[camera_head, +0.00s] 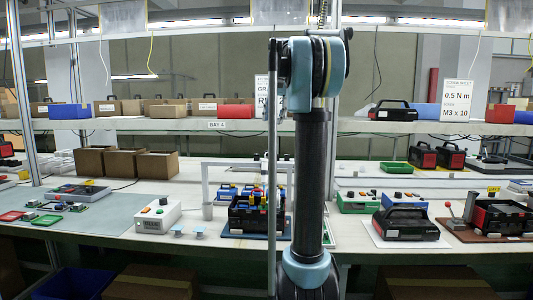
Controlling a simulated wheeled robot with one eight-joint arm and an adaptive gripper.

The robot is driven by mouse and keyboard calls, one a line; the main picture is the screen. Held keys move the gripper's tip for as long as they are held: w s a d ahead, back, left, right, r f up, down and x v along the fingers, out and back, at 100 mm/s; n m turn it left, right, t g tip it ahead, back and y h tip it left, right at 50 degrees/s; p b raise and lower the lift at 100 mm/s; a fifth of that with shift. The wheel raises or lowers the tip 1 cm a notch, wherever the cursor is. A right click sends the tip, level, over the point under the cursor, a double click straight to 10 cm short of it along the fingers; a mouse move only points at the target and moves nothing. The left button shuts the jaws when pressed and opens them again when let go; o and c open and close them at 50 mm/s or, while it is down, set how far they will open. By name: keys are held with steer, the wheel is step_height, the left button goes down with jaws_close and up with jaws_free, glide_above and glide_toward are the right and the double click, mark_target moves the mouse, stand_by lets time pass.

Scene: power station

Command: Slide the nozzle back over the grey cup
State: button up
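A small grey cup (207,211) stands on the bench left of the middle, close to the left post of a white overhead frame (234,163). No nozzle can be made out for sure; it may be too small to tell or hidden behind my arm. My arm stands upright in front of the middle of the bench and covers part of the frame's right side. My gripper does not show.
Black cased tools (405,223) sit further right. A shelf (200,125) runs above.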

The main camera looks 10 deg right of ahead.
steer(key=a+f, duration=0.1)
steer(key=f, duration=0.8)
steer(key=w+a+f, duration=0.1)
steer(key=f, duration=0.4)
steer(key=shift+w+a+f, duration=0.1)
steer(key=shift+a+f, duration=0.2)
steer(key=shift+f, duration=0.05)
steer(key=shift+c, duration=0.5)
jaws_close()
